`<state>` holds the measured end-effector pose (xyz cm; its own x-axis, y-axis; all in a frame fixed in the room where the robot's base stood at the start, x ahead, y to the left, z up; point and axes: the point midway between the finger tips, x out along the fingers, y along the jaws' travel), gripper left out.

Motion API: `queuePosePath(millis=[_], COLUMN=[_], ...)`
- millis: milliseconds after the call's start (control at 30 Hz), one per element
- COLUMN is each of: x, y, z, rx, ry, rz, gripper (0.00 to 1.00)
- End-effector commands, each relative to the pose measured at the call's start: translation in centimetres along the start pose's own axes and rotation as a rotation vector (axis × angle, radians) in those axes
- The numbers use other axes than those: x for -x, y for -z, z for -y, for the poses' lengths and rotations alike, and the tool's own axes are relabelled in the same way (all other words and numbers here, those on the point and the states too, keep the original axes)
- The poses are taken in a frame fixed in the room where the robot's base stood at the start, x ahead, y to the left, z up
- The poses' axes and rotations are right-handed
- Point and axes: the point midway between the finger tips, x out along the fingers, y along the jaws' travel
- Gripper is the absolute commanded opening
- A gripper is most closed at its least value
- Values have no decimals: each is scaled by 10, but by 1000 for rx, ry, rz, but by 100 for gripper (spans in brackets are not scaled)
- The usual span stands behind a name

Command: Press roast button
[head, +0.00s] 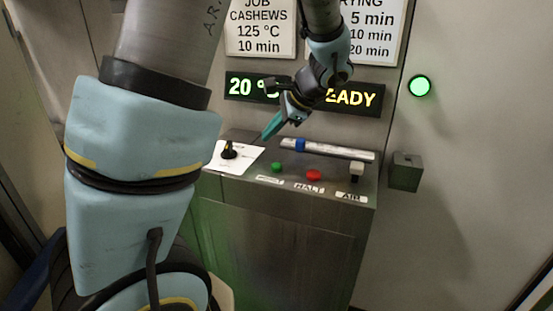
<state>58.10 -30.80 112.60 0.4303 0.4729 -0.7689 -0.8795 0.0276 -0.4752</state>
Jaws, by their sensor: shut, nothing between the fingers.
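A small green button (276,167) sits on the sloped top of a grey metal console (240,187). The white label below it is too small to read surely. A red button (313,175) labelled HALT is to its right. My gripper (267,134) has teal fingers, shut and empty. In the picture it is above and slightly left of the green button, apart from it, pointing down and left.
A black knob (229,152) stands on a white plate left of the green button. A pale switch (356,167) labelled AIR is at the right. A grey box (405,172) juts from the wall. A round lamp (420,85) glows green.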

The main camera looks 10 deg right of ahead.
Motion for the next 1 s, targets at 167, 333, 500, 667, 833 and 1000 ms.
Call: queuePosePath(millis=[167,333,500,667,833,1000], x=[24,27,26,24,15,-1], y=[18,20,19,21,26,35], z=[19,22,21,20,14,4], rx=[-103,-117,-115,-114,-114,-115], ry=[105,119,118,117,116,116], rz=[29,35,34,33,33,33], gripper=[0,0,0,0,0,0])
